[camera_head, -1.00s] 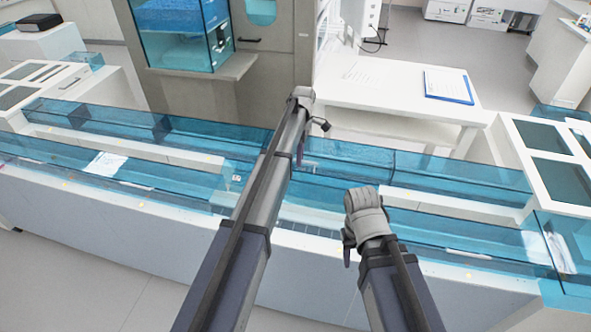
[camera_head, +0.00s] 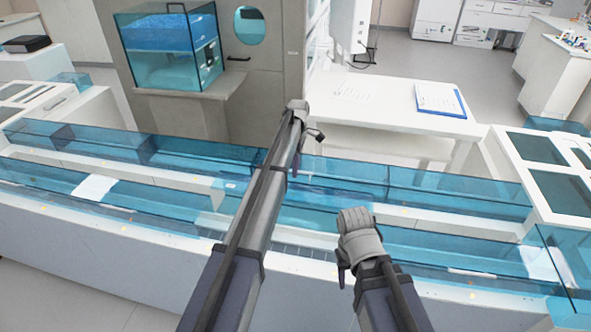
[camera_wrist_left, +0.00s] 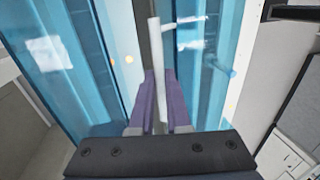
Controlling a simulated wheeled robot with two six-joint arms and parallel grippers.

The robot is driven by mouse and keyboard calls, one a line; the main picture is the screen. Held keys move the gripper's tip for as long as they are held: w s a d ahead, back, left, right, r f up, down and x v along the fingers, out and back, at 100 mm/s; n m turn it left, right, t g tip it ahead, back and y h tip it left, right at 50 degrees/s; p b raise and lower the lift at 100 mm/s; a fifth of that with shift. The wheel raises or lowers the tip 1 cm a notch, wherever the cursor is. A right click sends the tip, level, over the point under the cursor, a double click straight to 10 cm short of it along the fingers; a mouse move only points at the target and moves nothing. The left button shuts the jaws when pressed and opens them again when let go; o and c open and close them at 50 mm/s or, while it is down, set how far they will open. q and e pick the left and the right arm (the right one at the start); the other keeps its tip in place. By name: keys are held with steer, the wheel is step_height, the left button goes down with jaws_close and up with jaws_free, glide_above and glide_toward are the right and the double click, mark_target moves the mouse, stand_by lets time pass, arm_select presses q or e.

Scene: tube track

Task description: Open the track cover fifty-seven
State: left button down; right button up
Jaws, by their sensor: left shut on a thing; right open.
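The blue see-through track covers (camera_head: 455,190) run across the head view over the white track; I can read no number on them. In the left wrist view, the purple fingers of my left gripper (camera_wrist_left: 160,105) are shut on a thin white bar (camera_wrist_left: 155,50), with blue cover panel (camera_wrist_left: 95,55) on both sides. In the head view my left arm hides most of this gripper, and a dark part of it (camera_head: 301,160) shows beside the far track. My right gripper (camera_head: 343,268) is over the near track, largely hidden behind its grey wrist, and holds nothing that I can see.
A white table (camera_head: 385,110) with a blue clipboard (camera_head: 440,100) stands behind the track. A blue tank (camera_head: 170,50) is at the back left. A white unit with dark windows (camera_head: 560,190) stands at the right end. Floor is free at the lower left.

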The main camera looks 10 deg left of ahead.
arm_select(q)
steer(key=shift+w+f, duration=0.1)
steer(key=shift+w, duration=0.5)
steer(key=c, duration=1.3)
jaws_free()
steer(key=o, duration=0.3)
steer(key=shift+w+f, duration=0.25)
steer(key=shift+w, duration=0.05)
steer(key=shift+o, duration=0.6)
steer(key=shift+s, duration=0.1)
arm_select(e)
steer(key=shift+w+f, duration=0.15)
steer(key=shift+w, duration=0.15)
arm_select(q)
steer(key=shift+r, duration=0.1)
steer(key=p+v, duration=0.7)
steer(key=shift+r+p, duration=0.4)
arm_select(e)
step_height(320, 180, up, 8)
steer(key=shift+f, duration=0.15)
